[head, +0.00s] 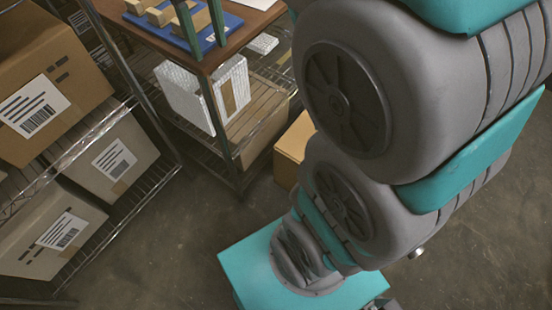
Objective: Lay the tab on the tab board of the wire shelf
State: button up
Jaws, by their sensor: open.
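A wire shelf (62,166) stands at the left in the head view, with cartons on its levels. Pale wooden pieces (160,17) lie on or at a blue board (229,23) on a brown table at the top. I cannot tell whether one of them is the tab. I cannot make out the tab board on the wire shelf. My gripper is not in view; only my grey and teal arm links show, covering much of the right side.
Large cartons (45,75) fill the wire shelf. The brown table (150,38) has a lower rack holding a white textured block (185,98). A tan box (291,150) stands by the table, partly behind my arm. Bare floor (165,245) lies between shelf and arm.

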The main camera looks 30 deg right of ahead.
jog(key=s+d+f+m+g, duration=0.1)
jog(key=s+f+m, duration=0.1)
jog(key=s+f, duration=1.3)
jog(key=s, duration=0.4)
jog(key=shift+d+f+m, duration=0.25)
jog(key=shift+d+m, duration=0.05)
jog(key=shift+d, duration=0.05)
jog(key=shift+d, duration=0.1)
